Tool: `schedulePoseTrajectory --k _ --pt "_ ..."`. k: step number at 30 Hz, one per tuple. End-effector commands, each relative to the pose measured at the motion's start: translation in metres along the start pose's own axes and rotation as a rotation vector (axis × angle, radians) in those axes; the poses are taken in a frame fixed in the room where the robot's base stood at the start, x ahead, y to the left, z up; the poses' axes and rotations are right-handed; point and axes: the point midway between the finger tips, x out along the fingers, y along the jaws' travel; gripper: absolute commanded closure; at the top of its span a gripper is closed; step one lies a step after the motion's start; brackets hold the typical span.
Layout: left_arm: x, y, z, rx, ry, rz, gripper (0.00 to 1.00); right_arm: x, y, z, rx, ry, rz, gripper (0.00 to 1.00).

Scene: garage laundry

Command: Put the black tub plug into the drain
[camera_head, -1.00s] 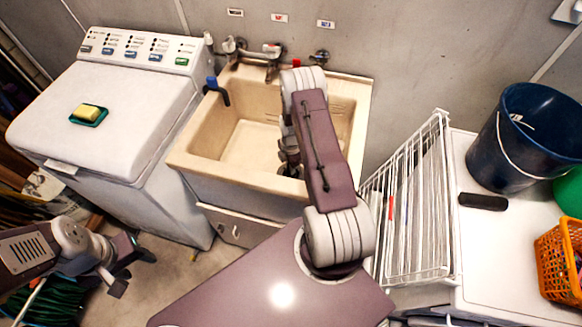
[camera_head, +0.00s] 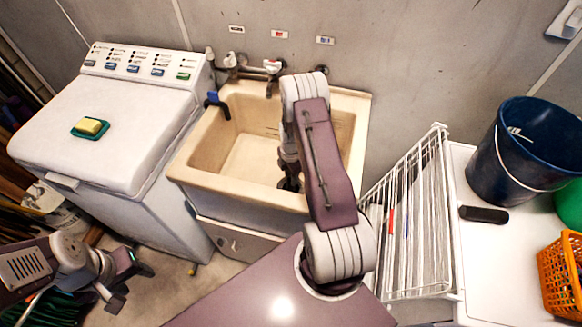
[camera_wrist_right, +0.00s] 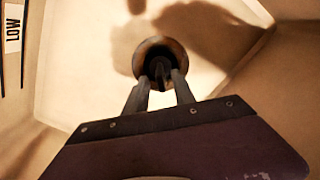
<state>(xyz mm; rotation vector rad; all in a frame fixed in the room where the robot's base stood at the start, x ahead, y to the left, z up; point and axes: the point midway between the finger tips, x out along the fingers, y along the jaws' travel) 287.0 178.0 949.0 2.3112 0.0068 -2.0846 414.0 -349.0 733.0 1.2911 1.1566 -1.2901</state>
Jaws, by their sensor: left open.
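The cream laundry tub (camera_head: 205,165) stands at the back wall. In the right wrist view, the right gripper (camera_wrist_right: 162,80) points down at the drain (camera_wrist_right: 147,48), a round opening with a rusty brown rim and dark centre. Its fingertips overlap the drain. My left gripper (camera_head: 122,283) is open and empty, low at the left, away from the tub.
A washing machine (camera_head: 120,130) with a sponge on a green dish (camera_head: 91,128) stands left of the tub. Taps (camera_head: 272,68) and a blue-handled item (camera_head: 217,103) are at the tub's rim. A white rack (camera_head: 415,220), dark bucket (camera_head: 520,150) and orange basket (camera_head: 560,275) are at right.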

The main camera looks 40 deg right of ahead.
Motion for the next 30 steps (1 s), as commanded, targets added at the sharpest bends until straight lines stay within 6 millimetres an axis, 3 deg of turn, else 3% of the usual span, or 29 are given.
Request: schedulePoseTrajectory --k 6,12,30 --pt "0.000 0.000 0.000 0.000 0.000 0.000 0.52 -0.053 0.001 0.000 0.000 -0.002 0.005 0.69" --pt "0.000 0.000 0.000 0.000 0.000 0.000 0.52 -0.081 0.000 0.000 0.000 -0.001 0.002 0.69" --pt "0.000 0.000 0.000 0.000 0.000 0.000 0.52 -0.086 0.000 0.000 -0.001 0.000 0.000 0.69"
